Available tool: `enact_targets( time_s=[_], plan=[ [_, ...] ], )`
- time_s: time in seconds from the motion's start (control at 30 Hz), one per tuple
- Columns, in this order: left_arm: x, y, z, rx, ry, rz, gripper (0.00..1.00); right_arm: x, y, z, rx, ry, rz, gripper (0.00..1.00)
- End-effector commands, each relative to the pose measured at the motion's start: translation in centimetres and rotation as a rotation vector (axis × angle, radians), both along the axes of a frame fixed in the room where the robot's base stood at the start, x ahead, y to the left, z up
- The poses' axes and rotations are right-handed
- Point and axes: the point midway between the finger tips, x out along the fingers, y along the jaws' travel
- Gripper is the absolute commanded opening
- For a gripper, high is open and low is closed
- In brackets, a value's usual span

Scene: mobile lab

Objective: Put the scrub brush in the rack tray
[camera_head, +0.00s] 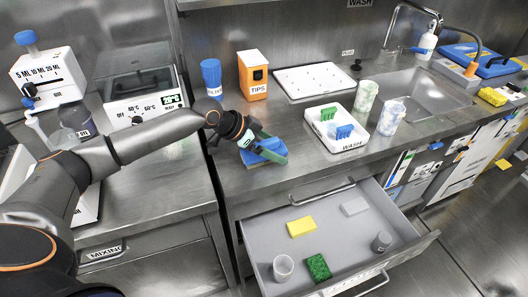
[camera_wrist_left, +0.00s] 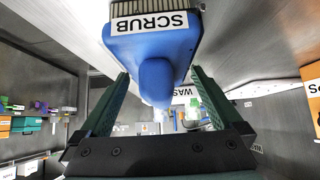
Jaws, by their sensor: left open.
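The blue scrub brush (camera_head: 254,158) lies on the steel counter near its front edge, partly hidden by my left gripper (camera_head: 271,148). In the left wrist view the brush (camera_wrist_left: 155,45) shows its SCRUB label, bristles at the top and a rounded blue handle. My left gripper (camera_wrist_left: 160,78) is open, with its green fingers on either side of the handle; a firm hold is not visible. A white tray (camera_head: 350,150) marked WASH, right of the gripper, holds a green and a blue rack. My right gripper is not in view.
Two speckled cups (camera_head: 390,117) stand right of the tray, before the sink (camera_head: 425,90). An open drawer (camera_head: 345,235) with sponges and cups juts out below.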

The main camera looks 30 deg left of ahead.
Motion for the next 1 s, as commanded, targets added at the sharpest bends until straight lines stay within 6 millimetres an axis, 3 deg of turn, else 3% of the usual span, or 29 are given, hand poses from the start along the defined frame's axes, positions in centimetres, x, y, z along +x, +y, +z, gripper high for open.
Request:
enact_targets(
  time_s=[0.2, 1.0],
  plan=[
    [0.02, 0.02, 0.01, 0.001, 0.000, 0.001, 0.98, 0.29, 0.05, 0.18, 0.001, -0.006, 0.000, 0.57],
    [0.00, 0.04, 0.06, 0.000, -0.001, 0.001, 0.08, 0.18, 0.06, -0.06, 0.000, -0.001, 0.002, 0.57]
  ],
)
